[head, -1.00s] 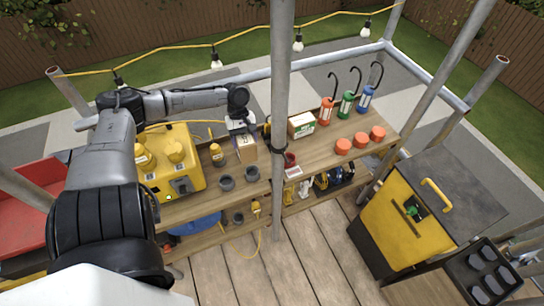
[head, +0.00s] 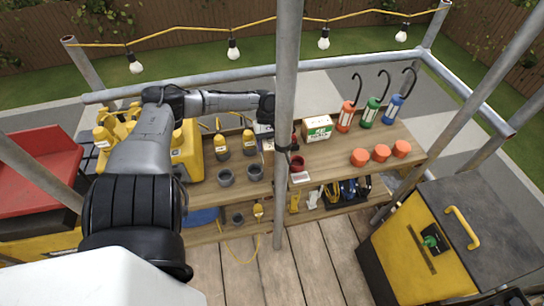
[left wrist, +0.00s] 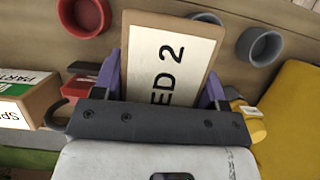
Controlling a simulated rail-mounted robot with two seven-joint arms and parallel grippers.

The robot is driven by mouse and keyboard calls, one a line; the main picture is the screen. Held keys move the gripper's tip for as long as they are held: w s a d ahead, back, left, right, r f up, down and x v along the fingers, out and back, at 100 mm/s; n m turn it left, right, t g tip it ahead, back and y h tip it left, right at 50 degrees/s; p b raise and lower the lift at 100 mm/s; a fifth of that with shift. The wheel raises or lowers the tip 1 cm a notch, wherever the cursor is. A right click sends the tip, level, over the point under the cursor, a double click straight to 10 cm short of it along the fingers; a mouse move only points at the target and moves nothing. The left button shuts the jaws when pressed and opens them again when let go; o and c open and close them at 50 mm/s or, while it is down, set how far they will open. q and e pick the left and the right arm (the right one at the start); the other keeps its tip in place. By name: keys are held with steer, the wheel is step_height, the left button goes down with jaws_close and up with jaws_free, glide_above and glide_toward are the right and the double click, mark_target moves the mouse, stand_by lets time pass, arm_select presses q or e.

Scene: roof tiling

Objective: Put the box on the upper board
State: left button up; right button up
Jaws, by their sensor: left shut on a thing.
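My left gripper (left wrist: 163,85) is shut on a wooden-coloured box (left wrist: 172,50) with a white label reading "ED 2" in the left wrist view, purple fingers on its two sides. In the head view the box (head: 268,152) is at the upper board (head: 328,165), behind the grey cups and partly hidden by the upright pole. I cannot tell if it touches the board. The lower board (head: 325,212) lies beneath, holding tools. My right gripper is not in view.
An upright pole (head: 288,120) stands in front of the boards. Near the box are grey cups (head: 255,172), a red cup (head: 298,165), yellow bottles (head: 249,142) and a green-labelled parts box (head: 317,128). Orange lids (head: 381,153) and lanterns (head: 369,112) stand right.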

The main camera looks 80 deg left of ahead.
arm_select(q)
step_height(320, 180, down, 6)
steer(key=shift+r+b, duration=0.1)
steer(key=shift+b, duration=0.95)
steer(key=o, duration=1.3)
steer(key=shift+o, duration=0.2)
steer(key=p+v, duration=0.3)
steer(key=v, duration=0.7)
steer(key=shift+a, duration=0.1)
steer(key=shift+o, duration=0.4)
steer(key=shift+v, duration=0.95)
